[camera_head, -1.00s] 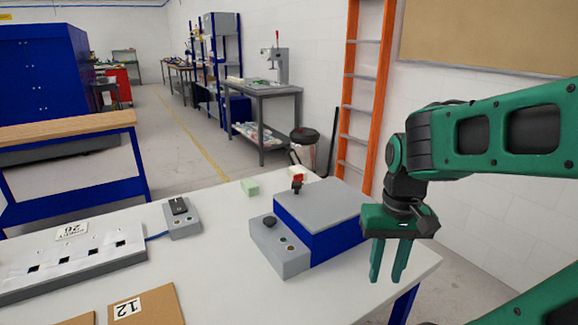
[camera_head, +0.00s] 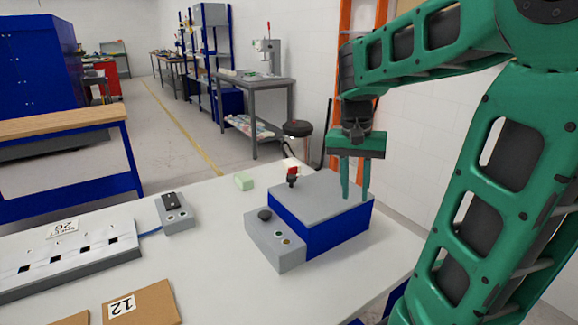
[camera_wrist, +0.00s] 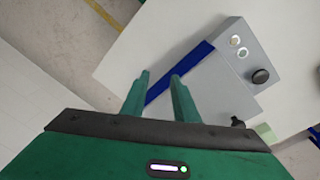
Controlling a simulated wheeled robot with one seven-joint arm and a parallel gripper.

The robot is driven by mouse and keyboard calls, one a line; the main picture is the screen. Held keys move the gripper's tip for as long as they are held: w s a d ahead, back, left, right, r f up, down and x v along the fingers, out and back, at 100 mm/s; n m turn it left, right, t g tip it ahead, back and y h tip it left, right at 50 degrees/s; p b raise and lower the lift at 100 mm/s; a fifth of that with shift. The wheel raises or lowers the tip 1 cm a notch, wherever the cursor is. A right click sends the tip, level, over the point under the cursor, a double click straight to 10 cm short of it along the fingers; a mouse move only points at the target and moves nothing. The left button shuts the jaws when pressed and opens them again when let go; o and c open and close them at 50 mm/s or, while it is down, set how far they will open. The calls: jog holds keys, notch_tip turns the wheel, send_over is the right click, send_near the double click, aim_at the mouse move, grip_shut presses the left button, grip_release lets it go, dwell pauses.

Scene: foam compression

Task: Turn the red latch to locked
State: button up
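The red latch (camera_head: 292,171) stands on a dark post at the back left of the grey lid of a blue box (camera_head: 338,231). In the wrist view a dark part, maybe the latch post (camera_wrist: 237,122), shows at the lid's edge; no red can be made out there. My gripper (camera_head: 355,198) points down over the right part of the lid, to the right of the latch and apart from it. In the wrist view its two fingers (camera_wrist: 157,80) are spread with nothing between them. Whether the fingertips touch the lid cannot be told.
A grey control panel (camera_head: 275,247) with a black knob (camera_head: 264,214) is on the box's front left. A green block (camera_head: 244,181) and a white block (camera_head: 291,163) lie behind. A grey switch box (camera_head: 174,213), a slotted tray (camera_head: 70,257) and cardboard (camera_head: 142,303) are left. White table (camera_head: 220,270) is bare in front.

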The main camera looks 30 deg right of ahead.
jog(key=w+a+r+m+h, duration=0.2)
jog(key=w+m, duration=0.2)
jog(key=w, duration=1.1)
jog(key=w+a+r+m+h, duration=0.1)
jog(key=w+m, duration=0.2)
jog(key=w, duration=1.3)
jog(key=shift+t, duration=0.3)
jog(key=x, duration=1)
jog(key=shift+s+d+f, duration=0.15)
jog(key=shift+f, duration=0.05)
grip_shut()
